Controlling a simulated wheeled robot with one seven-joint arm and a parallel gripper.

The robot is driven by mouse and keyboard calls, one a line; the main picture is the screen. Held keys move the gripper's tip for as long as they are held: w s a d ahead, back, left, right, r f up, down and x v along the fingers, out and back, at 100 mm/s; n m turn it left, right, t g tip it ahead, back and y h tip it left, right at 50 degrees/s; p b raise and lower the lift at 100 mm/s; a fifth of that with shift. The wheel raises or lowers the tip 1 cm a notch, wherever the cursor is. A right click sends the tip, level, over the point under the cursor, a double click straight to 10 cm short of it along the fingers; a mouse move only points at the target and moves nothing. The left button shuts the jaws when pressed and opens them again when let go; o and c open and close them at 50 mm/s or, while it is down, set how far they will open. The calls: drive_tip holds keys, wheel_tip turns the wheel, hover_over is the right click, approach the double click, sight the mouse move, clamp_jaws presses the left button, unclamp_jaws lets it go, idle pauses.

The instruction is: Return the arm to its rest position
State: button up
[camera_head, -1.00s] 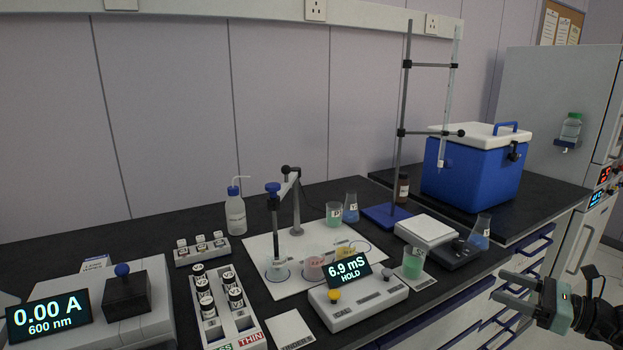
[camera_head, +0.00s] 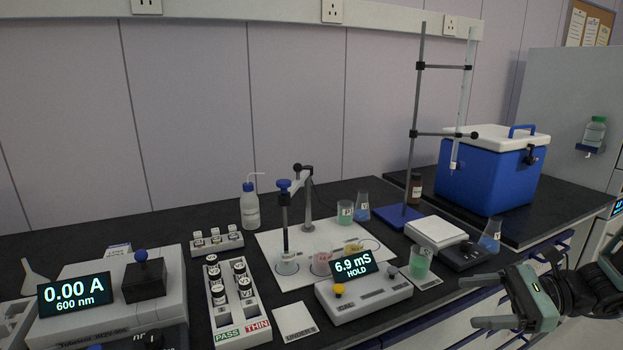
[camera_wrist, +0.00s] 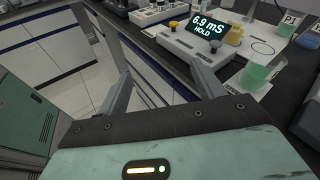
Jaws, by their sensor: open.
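My gripper (camera_head: 487,301) is at the lower right of the head view, in front of the bench's front edge. Its two fingers point left, spread apart, with nothing between them. In the wrist view my gripper (camera_wrist: 160,90) also shows open and empty, its fingers over the floor and the drawer fronts. The closest bench items are the conductivity meter (camera_head: 365,300) reading 6.9 mS HOLD and a beaker of green liquid (camera_head: 420,264). My gripper touches neither.
The black bench (camera_head: 440,285) holds a spectrophotometer (camera_head: 70,330), a vial rack (camera_head: 238,310), a probe stand (camera_head: 306,205), a burette stand (camera_head: 400,217), a balance (camera_head: 436,231) and a blue cooler (camera_head: 487,175). In the wrist view, open floor (camera_wrist: 60,130) lies left of the fingers.

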drive_tip(key=s+a+r+n+g+h, duration=0.2)
drive_tip(key=s+a+n+h, duration=0.5)
drive_tip(key=n, duration=0.6)
drive_tip(key=s+a+r+n+g+h+p, duration=0.1)
drive_tip(key=s+a+r+n+h, duration=0.4)
drive_tip(key=s+a+n, duration=0.7)
drive_tip(key=shift+s+a+n+g+h, duration=0.25)
drive_tip(key=shift+s+n+g+h, duration=0.3)
drive_tip(key=shift+n+h, duration=0.45)
drive_tip(key=shift+w, duration=0.1)
